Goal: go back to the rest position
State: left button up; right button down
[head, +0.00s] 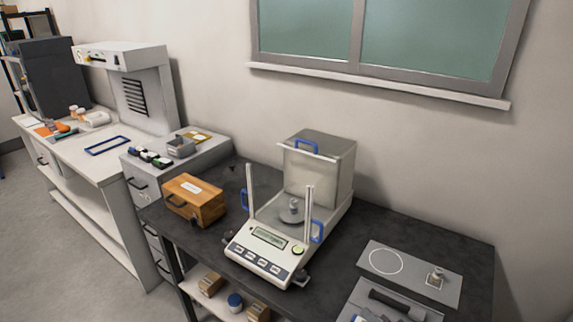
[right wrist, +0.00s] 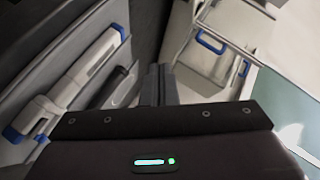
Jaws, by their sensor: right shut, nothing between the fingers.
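My right gripper (right wrist: 160,84) shows in the right wrist view with its two dark fingers together and nothing between them. I cannot make it out clearly in the head view. My left gripper is in neither view. The balance (head: 262,245) stands on the dark table in the head view. A small metal weight (head: 293,207) stands on its pan. Blue handles mark its glass shield (head: 320,165). A blue handle and clear panels (right wrist: 212,42) also show in the right wrist view.
A grey mat (head: 408,262) with a white circle bears another small metal piece (head: 437,277). A grey case (head: 365,298) is cut off at the bottom edge. A wooden box (head: 207,205) stands left of the balance.

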jog(key=s+r+n+g+h, duration=0.1)
jog(key=s+n+g+h, duration=0.3)
jog(key=s+n+g, duration=0.9)
jog(key=s+f+m+t+b, duration=0.1)
jog(key=s+f, duration=0.1)
jog(key=f, duration=1.3)
jog(key=s+f+m+t, duration=0.1)
jog(key=s+f+m, duration=0.15)
jog(key=f, duration=1.25)
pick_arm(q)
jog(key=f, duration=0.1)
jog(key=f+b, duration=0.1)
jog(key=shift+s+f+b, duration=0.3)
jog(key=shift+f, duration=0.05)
pick_arm(e)
jog(key=s+d+f, duration=0.2)
jog(key=s+f, duration=0.8)
jog(key=s+d+f+n+g, duration=0.1)
jog(key=s+d+f, duration=0.1)
jog(key=s+f, duration=0.8)
jog(key=shift+h, duration=0.3)
jog(key=shift+f, duration=0.1)
